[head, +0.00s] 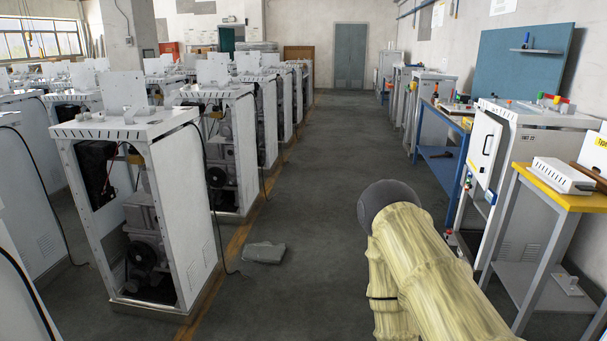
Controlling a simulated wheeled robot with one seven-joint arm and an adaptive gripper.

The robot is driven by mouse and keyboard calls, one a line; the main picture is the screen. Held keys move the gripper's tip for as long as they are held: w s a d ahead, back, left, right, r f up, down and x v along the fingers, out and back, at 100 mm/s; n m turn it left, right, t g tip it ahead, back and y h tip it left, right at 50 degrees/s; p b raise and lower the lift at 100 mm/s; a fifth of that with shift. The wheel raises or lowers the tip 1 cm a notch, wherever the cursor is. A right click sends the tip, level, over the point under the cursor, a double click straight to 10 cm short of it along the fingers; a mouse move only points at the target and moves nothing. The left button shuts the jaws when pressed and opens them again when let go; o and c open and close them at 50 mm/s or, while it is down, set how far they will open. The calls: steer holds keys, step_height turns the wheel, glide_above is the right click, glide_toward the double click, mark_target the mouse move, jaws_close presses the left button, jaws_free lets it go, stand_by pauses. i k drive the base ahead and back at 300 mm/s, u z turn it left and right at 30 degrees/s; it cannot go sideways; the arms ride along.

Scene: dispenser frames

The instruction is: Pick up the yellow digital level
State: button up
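I cannot make out a yellow digital level for certain in the head view. Small coloured items, red, green and yellow (549,98), lie on top of a white cabinet at the right, too small to identify. My arm, in a pale yellow cover with a dark grey rounded joint, rises at the lower right. My gripper is not in view.
A yellow-topped table (577,201) at the right edge holds a white box (563,176). A blue workbench (446,121) stands beyond the white cabinet (520,150). Open-framed dispensers (185,170) line the left. A grey object (264,252) lies on the floor; the central aisle (333,150) is clear.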

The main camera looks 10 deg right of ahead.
mark_target(465, 120)
steer(key=i, duration=1.65)
steer(key=z, duration=0.2)
steer(key=i, duration=1.65)
steer(key=z, duration=0.8)
steer(key=i, duration=1.6)
steer(key=z, duration=0.75)
steer(key=i, duration=1.1)
steer(key=z, duration=0.55)
steer(key=k, duration=0.3)
steer(key=u, duration=1.45)
steer(key=i, duration=1.2)
steer(key=z, duration=0.35)
steer(key=i, duration=1)
steer(key=z, duration=0.9)
